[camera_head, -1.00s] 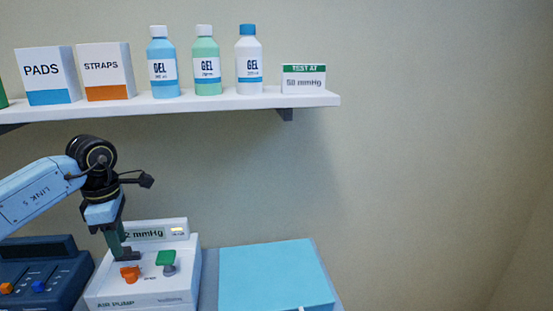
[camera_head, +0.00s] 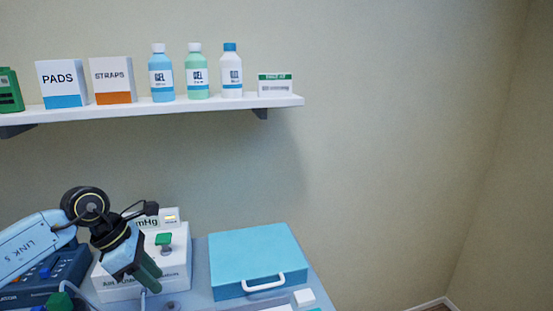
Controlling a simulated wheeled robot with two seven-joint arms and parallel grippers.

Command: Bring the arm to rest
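My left arm comes in from the left. Its gripper (camera_head: 150,281) points down and to the right in front of the white air pump (camera_head: 176,265). The fingers overlap each other in this view, so their gap does not show; nothing is seen held between them. The arm hides part of the pump's front and display, and the pump's orange knob is out of sight. The pump's green knob (camera_head: 164,239) shows beside the wrist. My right gripper is not in view.
A blue case (camera_head: 255,258) lies right of the pump, with a small white block (camera_head: 303,297) before it. A dark blue device (camera_head: 40,275) sits behind my arm. A wall shelf (camera_head: 190,107) holds boxes and bottles. Free air lies right of the table.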

